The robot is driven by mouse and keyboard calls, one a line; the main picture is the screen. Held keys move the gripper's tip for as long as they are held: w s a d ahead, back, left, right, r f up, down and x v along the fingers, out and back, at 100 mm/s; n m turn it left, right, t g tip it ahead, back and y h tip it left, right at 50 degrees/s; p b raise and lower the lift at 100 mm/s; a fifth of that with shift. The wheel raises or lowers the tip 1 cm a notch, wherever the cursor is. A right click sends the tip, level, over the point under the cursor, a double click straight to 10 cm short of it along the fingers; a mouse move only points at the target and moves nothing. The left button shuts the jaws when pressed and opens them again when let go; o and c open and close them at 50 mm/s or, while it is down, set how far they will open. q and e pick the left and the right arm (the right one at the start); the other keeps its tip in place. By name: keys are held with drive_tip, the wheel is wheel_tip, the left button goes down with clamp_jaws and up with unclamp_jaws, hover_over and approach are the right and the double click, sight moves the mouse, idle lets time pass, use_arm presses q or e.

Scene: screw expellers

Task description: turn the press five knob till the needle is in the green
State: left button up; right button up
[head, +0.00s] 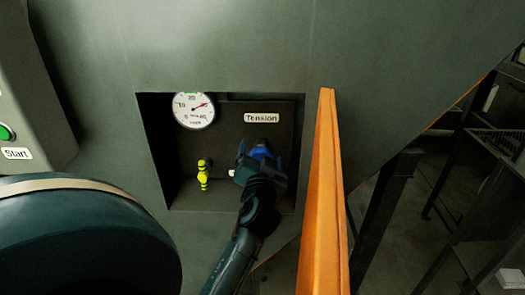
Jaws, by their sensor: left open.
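The round white gauge (194,110) sits at the upper left of a recess in the press wall. Its red needle points right and slightly up; a small green mark shows near the top of the dial. A "Tension" label (261,118) is at the upper right. My left gripper (260,157) is open below this label, with its arm coming up from the bottom. Blue shows between its dark parts, but I cannot tell whether it is the knob or part of the gripper. Any knob there is largely hidden by the gripper. My right gripper is out of view.
A yellow valve-like fitting (203,174) stands in the recess left of the gripper. An orange panel (325,200) juts out along the recess's right side, close to my arm. A green button (5,132) labelled "Start" is at the far left.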

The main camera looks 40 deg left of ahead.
use_arm(q)
drive_tip(key=shift+w+a, duration=0.1)
drive_tip(key=shift+c, duration=0.2)
drive_tip(key=c, duration=0.9)
drive_tip(key=shift+c, duration=0.2)
drive_tip(key=shift+r+m, duration=0.1)
drive_tip(key=shift+m, duration=0.2)
